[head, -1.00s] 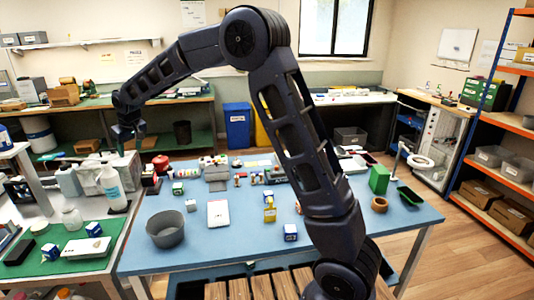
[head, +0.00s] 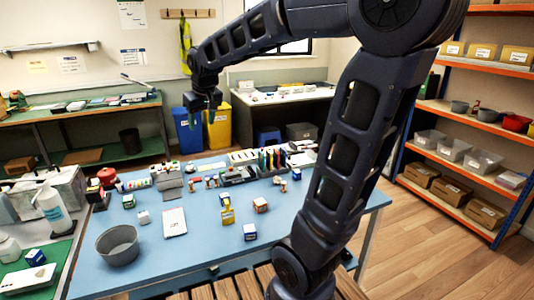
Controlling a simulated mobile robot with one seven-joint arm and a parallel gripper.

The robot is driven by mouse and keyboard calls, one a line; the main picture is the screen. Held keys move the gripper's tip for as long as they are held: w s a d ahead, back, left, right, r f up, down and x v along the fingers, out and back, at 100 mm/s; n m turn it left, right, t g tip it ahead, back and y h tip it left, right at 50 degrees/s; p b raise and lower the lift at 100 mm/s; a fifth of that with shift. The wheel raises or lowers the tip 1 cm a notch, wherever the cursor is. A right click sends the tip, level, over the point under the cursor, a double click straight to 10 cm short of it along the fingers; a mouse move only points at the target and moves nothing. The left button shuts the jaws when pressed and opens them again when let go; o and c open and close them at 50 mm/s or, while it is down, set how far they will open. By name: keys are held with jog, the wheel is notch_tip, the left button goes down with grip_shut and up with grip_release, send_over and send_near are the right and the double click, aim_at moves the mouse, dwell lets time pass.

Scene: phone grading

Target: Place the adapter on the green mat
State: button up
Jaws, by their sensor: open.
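The green mat (head: 62,257) is on the side table at the left edge, partly cut off by the picture. A white box (head: 28,279) and a blue-and-white cube (head: 35,256) sit on it. I cannot tell for sure which thing is the adapter; a small white block (head: 144,217) on the blue table could be it. My gripper (head: 205,106) is raised beyond the blue table's far edge, well apart from the mat and the block. It is small and dark, pointing down, open, with nothing seen in it.
The blue table (head: 190,256) holds a grey bowl (head: 118,245), a white flat box (head: 174,222), a yellow bottle (head: 228,211) and several small cubes. A spray bottle (head: 52,207) stands at the left. My arm hides the table's right part. Orange-edged shelves (head: 470,135) stand at the right.

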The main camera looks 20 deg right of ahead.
jog(key=s+d+f+m, duration=0.2)
jog(key=s+d+f, duration=0.1)
jog(key=s+d, duration=0.4)
jog(key=s+d+f+m+h, duration=0.1)
jog(key=s+d+f+m, duration=0.1)
jog(key=s+d, duration=0.6)
jog(key=s+f, duration=0.1)
jog(key=s, duration=0.3)
